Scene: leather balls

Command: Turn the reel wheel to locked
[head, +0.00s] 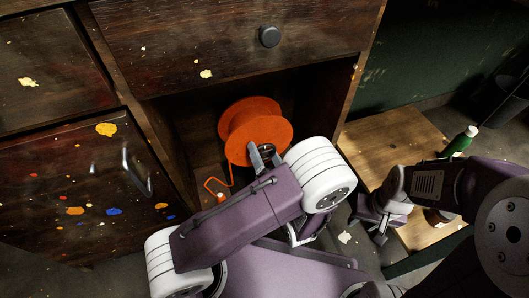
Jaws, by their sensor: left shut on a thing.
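The orange reel wheel (245,117) sits in the open compartment of the dark wooden cabinet, with its round front flange facing me. My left gripper (264,158) is at the front of the flange, shut on the reel wheel near its dark hub. The fingers and my purple arm hide part of the hub and the lower flange. I cannot read a lock mark or the wheel's turn position. My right gripper (366,229) is away to the right, low in front of the wooden board, with its fingertips apart and nothing seen between them.
An orange cord end (217,190) hangs below the reel on the compartment floor. A drawer with a round knob (270,37) is above, and a paint-spotted door with a metal handle (136,172) is at left.

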